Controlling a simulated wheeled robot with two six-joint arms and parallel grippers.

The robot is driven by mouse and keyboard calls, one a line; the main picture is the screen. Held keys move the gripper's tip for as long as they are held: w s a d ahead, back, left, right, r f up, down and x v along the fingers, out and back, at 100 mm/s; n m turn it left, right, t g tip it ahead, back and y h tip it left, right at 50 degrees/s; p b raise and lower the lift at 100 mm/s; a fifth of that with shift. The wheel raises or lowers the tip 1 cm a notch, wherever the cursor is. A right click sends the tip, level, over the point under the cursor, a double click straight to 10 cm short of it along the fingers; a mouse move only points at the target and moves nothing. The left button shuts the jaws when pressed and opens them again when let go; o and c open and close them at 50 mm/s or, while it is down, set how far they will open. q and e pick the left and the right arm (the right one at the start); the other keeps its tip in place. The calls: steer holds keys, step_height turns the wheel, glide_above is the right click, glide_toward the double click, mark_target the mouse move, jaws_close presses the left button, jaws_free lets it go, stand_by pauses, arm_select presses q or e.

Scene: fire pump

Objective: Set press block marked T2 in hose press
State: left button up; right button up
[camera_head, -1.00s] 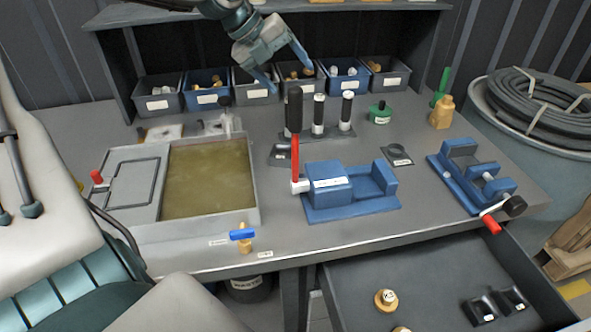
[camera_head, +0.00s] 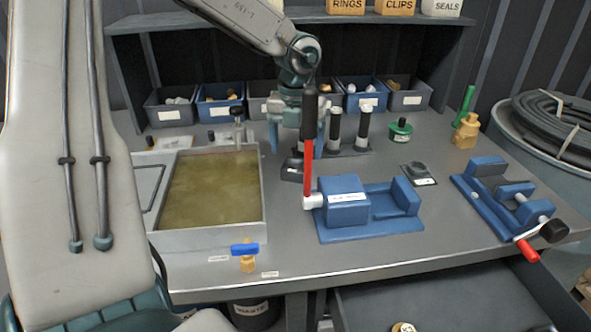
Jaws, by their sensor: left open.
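A blue press-like device (camera_head: 345,208) with an upright red lever (camera_head: 308,160) stands on the bench, right of centre; I take it for the hose press, but its label is too small to read. My left gripper (camera_head: 296,145) is open, pointing down behind the lever, which partly covers it. A small dark labelled piece (camera_head: 292,170) lies on the bench just below the gripper, partly hidden by the lever. I cannot read a T2 mark on it, or tell whether the fingers touch it. My right gripper is not in view.
A tray of murky liquid (camera_head: 212,190) is at left, a blue vice-like device (camera_head: 500,195) at right. Black-and-white handled tools (camera_head: 363,128) stand beside the gripper. Bins (camera_head: 410,96) line the back. An open drawer (camera_head: 450,305) is below the front edge.

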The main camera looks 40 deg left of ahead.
mark_target(295, 160)
arm_select(q)
step_height(295, 160, down, 4)
steer(key=shift+a+f, duration=0.15)
steer(key=shift+f, duration=0.1)
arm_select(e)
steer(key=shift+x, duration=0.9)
arm_select(q)
steer(key=shift+s+r, duration=0.1)
steer(key=shift+c, duration=0.5)
steer(key=c, duration=1.3)
step_height(295, 160, up, 10)
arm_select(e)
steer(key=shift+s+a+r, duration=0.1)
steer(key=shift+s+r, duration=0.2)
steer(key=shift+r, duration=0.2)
